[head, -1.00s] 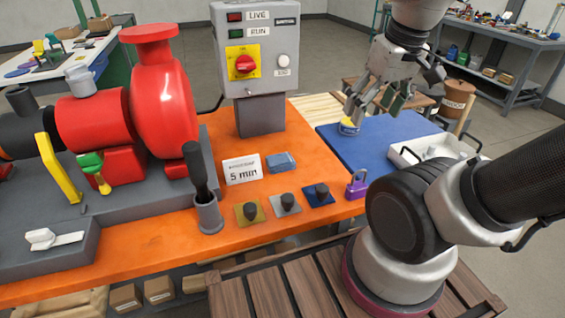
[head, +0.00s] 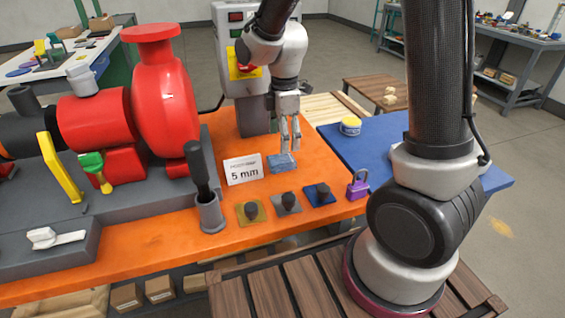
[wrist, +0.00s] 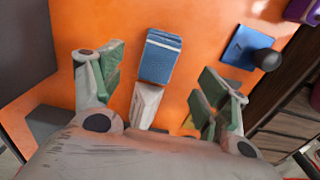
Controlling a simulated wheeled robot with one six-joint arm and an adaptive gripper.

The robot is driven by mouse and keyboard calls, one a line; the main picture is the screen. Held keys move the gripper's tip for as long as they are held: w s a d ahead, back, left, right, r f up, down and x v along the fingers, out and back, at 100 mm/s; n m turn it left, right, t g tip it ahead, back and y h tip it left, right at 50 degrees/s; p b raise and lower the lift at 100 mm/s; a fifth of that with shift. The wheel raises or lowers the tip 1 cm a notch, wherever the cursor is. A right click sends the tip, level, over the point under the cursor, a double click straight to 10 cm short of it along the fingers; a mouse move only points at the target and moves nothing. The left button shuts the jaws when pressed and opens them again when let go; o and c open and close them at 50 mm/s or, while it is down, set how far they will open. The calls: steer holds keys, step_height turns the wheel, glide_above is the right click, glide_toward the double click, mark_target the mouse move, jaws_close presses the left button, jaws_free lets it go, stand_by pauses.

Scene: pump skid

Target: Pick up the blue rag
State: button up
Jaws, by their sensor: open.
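The blue rag (head: 281,163) lies folded on the orange bench top, just right of the white 5 mm sign (head: 243,168) and below the control box. In the wrist view the blue rag (wrist: 161,57) lies ahead of and between my open fingers. My gripper (head: 290,142) points down above the rag, its fingers overlapping the rag's upper right in the head view. In the wrist view my gripper (wrist: 160,88) has its two green-padded fingers well apart, with nothing between them held. The exact height over the rag is hard to tell.
Left stands the red pump (head: 160,100) and a grey cup with a black-handled tool (head: 207,208). In front are several knobbed plates (head: 286,203) and a purple padlock (head: 357,184). The grey control box (head: 228,60) stands close behind.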

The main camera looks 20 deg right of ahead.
mark_target(283, 158)
steer(key=f, duration=0.7)
steer(key=shift+a+f, duration=0.2)
steer(key=shift+f, duration=0.15)
steer(key=c, duration=1.2)
step_height(283, 158, up, 10)
steer(key=shift+r, duration=0.1)
